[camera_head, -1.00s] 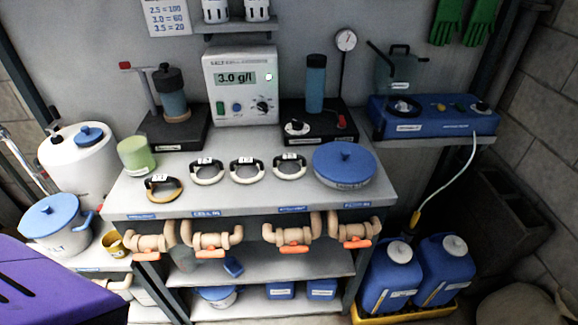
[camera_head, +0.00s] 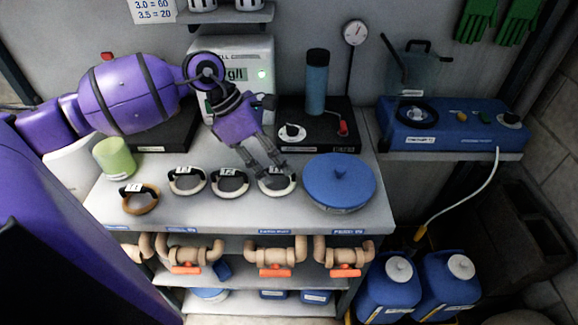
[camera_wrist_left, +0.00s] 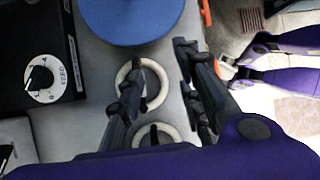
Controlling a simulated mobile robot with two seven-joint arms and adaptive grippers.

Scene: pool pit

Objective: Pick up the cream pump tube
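Cream ring-shaped tubes with black labelled clips lie in a row on the grey bench: a left one (camera_head: 187,180), a middle one (camera_head: 229,184) and a right one (camera_head: 277,185). A tan ring tube (camera_head: 139,199) lies at the row's left end. I cannot tell which one the task means. My left gripper (camera_head: 275,172) is over the right cream tube and partly hides it. In the left wrist view its fingers (camera_wrist_left: 160,68) are apart and empty, with one cream tube (camera_wrist_left: 158,82) beneath and another (camera_wrist_left: 168,130) nearer the palm.
A blue-lidded pot (camera_head: 340,182) stands close right of the right tube. A green cup (camera_head: 115,157) is at the left. A black stirrer base (camera_head: 318,137) and meter (camera_head: 262,75) stand behind. Pipes with orange valves (camera_head: 275,271) hang below the front edge (camera_head: 230,226).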

